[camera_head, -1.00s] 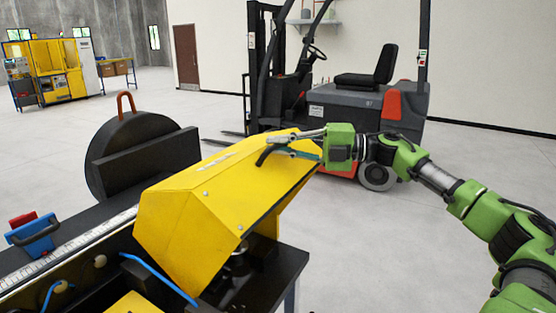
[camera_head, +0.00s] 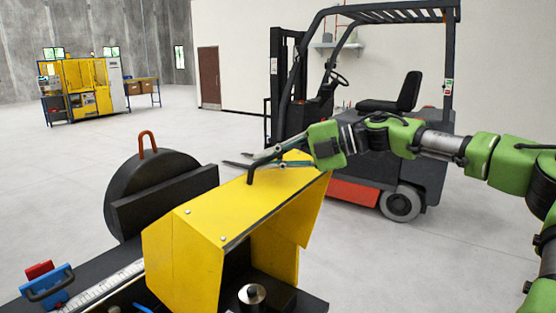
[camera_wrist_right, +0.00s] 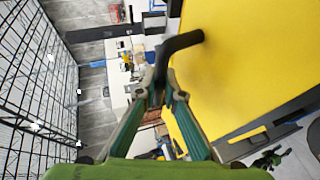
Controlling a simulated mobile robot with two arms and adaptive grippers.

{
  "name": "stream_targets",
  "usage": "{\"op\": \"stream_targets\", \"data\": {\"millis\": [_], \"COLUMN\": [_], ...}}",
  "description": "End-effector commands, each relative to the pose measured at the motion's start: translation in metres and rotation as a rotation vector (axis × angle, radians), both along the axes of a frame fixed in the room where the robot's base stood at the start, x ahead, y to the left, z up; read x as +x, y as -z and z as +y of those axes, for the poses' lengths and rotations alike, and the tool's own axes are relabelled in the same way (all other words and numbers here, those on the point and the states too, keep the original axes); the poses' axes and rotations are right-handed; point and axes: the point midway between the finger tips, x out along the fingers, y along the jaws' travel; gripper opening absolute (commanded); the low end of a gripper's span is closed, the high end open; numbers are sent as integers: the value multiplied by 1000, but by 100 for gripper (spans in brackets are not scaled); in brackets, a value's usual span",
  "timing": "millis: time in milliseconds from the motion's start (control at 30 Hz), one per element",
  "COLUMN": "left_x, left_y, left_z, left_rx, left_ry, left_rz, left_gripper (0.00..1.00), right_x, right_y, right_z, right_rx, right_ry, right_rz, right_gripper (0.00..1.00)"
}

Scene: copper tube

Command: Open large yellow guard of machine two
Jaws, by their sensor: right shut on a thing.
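The large yellow guard (camera_head: 215,218) is tilted up on the machine, its open underside facing front right in the head view. A metal cylinder and dark interior show beneath it. My right gripper (camera_head: 262,165) is at the guard's far upper edge, shut on the black handle (camera_head: 250,174). In the right wrist view the fingertips (camera_wrist_right: 163,92) close around the black bent handle (camera_wrist_right: 181,42), beside the guard's yellow face (camera_wrist_right: 245,60). My left gripper is not in view.
A black round cover with an orange handle (camera_head: 147,144) stands left of the guard. A blue clamp (camera_head: 46,286) sits at lower left by a ruler. A forklift (camera_head: 385,150) is parked behind my right arm. Open floor lies beyond.

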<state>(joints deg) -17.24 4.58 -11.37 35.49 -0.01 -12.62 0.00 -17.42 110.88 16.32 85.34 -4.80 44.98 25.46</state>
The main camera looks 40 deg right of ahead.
Motion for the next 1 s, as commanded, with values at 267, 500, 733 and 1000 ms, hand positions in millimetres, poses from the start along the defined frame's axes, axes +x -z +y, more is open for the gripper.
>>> {"op": "stream_targets", "data": {"millis": [267, 500, 733, 1000], "left_x": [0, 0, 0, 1], "left_y": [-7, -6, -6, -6], "left_z": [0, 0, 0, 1], "left_rx": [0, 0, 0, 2], "left_ry": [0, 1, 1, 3], "left_rz": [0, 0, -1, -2], "left_gripper": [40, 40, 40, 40], "right_x": [5, 6, 5, 4], "right_y": [-3, -3, -3, -5], "right_z": [4, 4, 5, 3], "right_rx": [-14, -14, -12, -10], "right_ry": [4, 4, 3, 2], "right_rz": [26, 25, 25, 24], "right_gripper": [0, 0, 26, 26]}}
